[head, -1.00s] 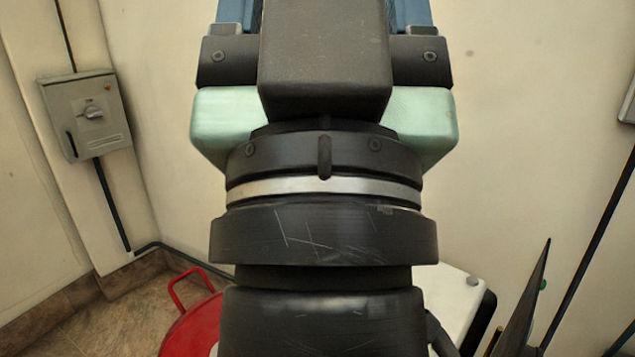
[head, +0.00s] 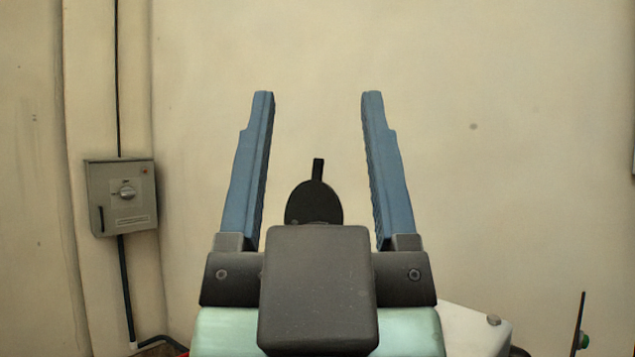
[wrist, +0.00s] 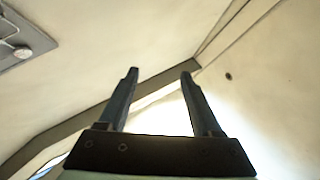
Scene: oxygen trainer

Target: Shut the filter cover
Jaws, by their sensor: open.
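My gripper (head: 317,96) points up in the middle of the head view, its two blue fingers wide apart. In the wrist view my gripper (wrist: 159,72) is also open, with nothing between the fingers. At the lower right of the head view, a thin dark panel (head: 578,325) stands up steeply, seen nearly edge-on. It may be the filter cover, but I cannot tell for sure. Left of it is part of a white casing (head: 468,328) with a grey knob on top. My gripper is apart from both. The casing's lower part is out of view.
A grey switch box (head: 122,197) with a conduit is on the wall at the left. A black rounded piece (head: 314,203) shows between the fingers; I cannot tell what it belongs to. The pale wall behind is bare. A small green part (head: 584,341) is beside the dark panel.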

